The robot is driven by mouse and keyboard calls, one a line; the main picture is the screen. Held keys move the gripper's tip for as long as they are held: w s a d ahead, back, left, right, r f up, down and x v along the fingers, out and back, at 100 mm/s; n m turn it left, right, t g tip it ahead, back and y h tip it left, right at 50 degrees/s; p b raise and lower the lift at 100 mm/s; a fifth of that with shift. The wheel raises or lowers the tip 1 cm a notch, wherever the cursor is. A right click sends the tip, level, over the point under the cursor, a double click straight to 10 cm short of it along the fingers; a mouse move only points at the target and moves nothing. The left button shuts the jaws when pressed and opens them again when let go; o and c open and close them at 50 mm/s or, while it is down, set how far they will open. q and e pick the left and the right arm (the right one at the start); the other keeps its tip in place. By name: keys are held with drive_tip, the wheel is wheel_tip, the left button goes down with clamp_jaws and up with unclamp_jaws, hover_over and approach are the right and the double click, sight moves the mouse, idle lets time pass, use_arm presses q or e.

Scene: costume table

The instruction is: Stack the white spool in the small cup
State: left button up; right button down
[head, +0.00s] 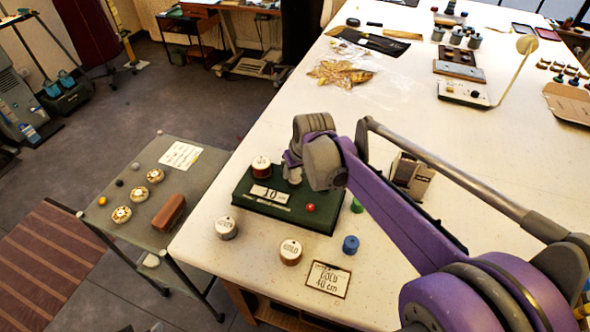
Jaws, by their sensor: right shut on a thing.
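My right gripper (294,168) reaches down over the dark green box (246,203) on the white table. It is shut on a small pale thing, which looks like the white spool (294,177); the wrist hides most of it. Whether it touches the box top I cannot tell. A silver-grey labelled spool (226,228) and a gold labelled spool (291,252) stand in front of the box. I cannot make out the small cup for certain. My left gripper is not in view.
A blue spool (351,244), a green spool (357,206) and a gold label card (328,280) lie near the table's front edge. A red ball (310,208) is on the box. A lower side table (143,225) stands at left. My right arm covers the right side.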

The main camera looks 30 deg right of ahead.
drive_tip(key=shift+f, duration=0.4)
drive_tip(key=shift+s+f+b, duration=0.15)
drive_tip(key=shift+f+b, duration=0.05)
drive_tip(key=shift+b, duration=0.15)
drive_tip(key=shift+c, duration=2)
unclamp_jaws()
drive_tip(key=shift+a, duration=0.1)
drive_tip(key=shift+r, duration=0.35)
drive_tip(key=p+v, duration=0.1)
drive_tip(key=v, duration=1.1)
drive_tip(key=shift+r, duration=0.35)
drive_tip(key=shift+f, duration=0.1)
